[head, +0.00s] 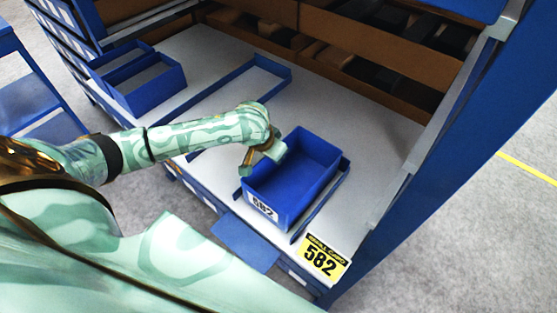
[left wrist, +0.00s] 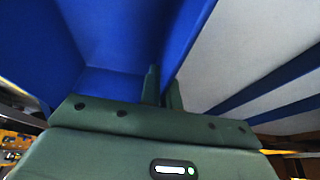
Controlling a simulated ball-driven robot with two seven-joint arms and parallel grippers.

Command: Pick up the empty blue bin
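The blue bin (head: 312,160) with a white 582 label on its front sits on the grey shelf deck, and its visible inside is empty. My left gripper (head: 262,158) is at the bin's left wall, pointing down. In the left wrist view, the two fingers (left wrist: 163,88) are close together on either side of the thin blue wall (left wrist: 185,50), with one finger inside the bin and one outside. They look closed on the wall. The bin's inside (left wrist: 110,40) fills the left of that view. My right gripper is not in view.
A low blue rail (head: 328,200) runs along the bin's right side. Other blue bins (head: 150,86) stand at the left. Brown boxes (head: 365,75) line the back, and a blue post (head: 450,170) stands at the right.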

